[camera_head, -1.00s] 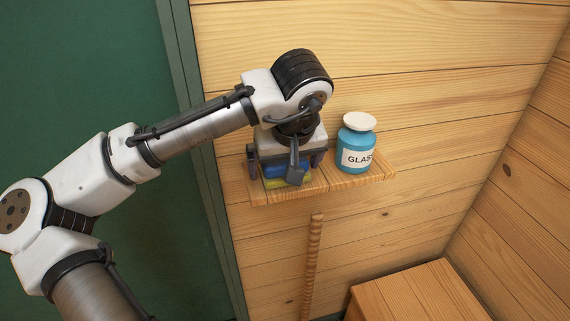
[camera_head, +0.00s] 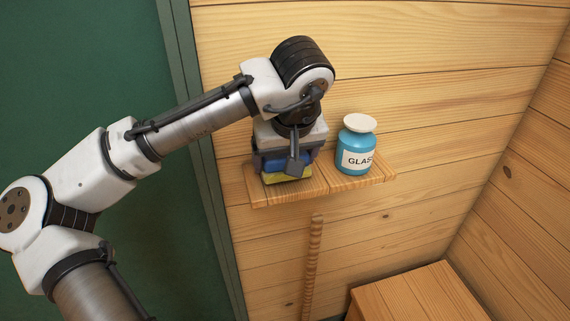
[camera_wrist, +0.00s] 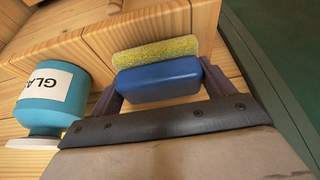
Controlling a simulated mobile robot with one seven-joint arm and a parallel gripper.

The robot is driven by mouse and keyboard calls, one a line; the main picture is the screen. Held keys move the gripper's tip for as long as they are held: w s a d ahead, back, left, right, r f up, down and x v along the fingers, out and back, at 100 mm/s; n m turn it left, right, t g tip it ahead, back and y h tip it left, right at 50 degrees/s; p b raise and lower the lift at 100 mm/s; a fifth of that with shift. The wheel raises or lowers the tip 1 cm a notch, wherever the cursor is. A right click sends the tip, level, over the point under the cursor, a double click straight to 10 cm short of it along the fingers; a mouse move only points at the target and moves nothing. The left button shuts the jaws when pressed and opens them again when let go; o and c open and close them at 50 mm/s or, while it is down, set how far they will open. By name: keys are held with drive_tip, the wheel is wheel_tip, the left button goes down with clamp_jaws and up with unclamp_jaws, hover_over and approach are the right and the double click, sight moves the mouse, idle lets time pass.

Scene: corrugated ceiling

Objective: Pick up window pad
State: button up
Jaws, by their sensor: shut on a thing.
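The window pad, a blue block (camera_wrist: 160,80) with a yellow speckled sponge layer (camera_wrist: 155,52), is between the two fingers of my gripper (camera_wrist: 160,88) in the wrist view. The fingers close on the blue part from both sides. In the head view the pad's yellow side (camera_head: 288,179) faces down, at or just above the wooden shelf (camera_head: 335,184); I cannot tell if they touch. My gripper (camera_head: 284,162) points down from above and hides much of the pad.
A blue jar with a white lid and a "GLAS" label (camera_head: 355,152) stands on the shelf just right of my gripper. A wooden wall is behind, a green panel (camera_head: 90,90) at the left. A wooden box top (camera_head: 420,295) is at the lower right.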

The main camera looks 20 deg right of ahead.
wheel_tip(320, 180, up, 18)
drive_tip(key=b, duration=0.1)
drive_tip(key=shift+r, duration=0.2)
